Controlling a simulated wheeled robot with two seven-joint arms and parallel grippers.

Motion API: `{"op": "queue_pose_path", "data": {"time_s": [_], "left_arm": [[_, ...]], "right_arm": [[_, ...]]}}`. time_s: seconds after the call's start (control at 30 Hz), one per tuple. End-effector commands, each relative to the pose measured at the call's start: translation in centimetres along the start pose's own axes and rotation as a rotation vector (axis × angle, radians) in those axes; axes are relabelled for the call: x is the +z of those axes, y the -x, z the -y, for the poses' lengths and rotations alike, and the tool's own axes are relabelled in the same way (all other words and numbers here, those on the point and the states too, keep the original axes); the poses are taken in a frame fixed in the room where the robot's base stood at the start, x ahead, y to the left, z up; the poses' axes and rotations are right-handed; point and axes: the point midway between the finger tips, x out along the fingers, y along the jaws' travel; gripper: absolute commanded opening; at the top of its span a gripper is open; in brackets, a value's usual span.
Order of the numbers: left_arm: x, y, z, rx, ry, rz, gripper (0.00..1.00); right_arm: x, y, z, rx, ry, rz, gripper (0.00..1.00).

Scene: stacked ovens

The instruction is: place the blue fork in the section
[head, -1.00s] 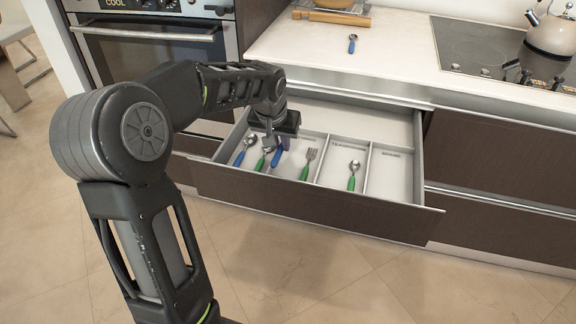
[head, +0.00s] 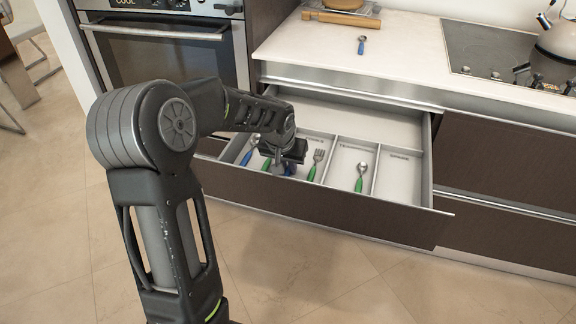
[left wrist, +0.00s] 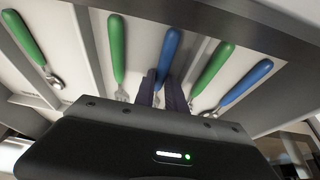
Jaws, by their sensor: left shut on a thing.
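The open drawer (head: 330,203) has divided sections. My left gripper (head: 285,165) is low over its left part, and in the left wrist view its fingers (left wrist: 163,92) are shut on the blue fork (left wrist: 168,52). The fork's blue handle sticks out beyond the fingers; in the head view the gripper mostly hides it. A green fork (head: 316,165) lies beside it, just right of the gripper in the head view; it also shows in the left wrist view (left wrist: 117,50). Whether the blue fork touches the drawer floor I cannot tell. My right gripper is not in view.
A blue spoon (head: 250,150) and a green-handled piece (head: 266,163) lie in the leftmost section. A green spoon (head: 360,178) lies in the section right of the forks. The rightmost section (head: 402,175) is empty. The counter edge (head: 350,87) overhangs the drawer's back.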

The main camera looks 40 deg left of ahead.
Motion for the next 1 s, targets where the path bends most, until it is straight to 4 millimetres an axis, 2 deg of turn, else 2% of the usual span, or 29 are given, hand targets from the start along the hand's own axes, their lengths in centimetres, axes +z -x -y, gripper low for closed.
{"op": "queue_pose_path", "data": {"time_s": [0.3,0.33,0.43,0.83,1.0], "left_arm": [[0.16,-0.41,0.01,0.000,0.000,0.000,0.00],[0.09,-0.24,0.01,0.000,0.000,0.000,0.18],[0.10,-0.23,0.01,0.000,0.000,0.000,0.24],[0.11,-0.21,-0.01,0.000,0.000,0.001,0.24],[-0.09,0.49,-0.01,0.000,0.000,-0.001,0.24]], "right_arm": [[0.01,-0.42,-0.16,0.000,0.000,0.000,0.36],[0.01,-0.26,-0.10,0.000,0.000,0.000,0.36],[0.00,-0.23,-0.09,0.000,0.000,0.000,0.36],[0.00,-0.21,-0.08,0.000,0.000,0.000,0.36],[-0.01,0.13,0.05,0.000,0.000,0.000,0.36]]}}
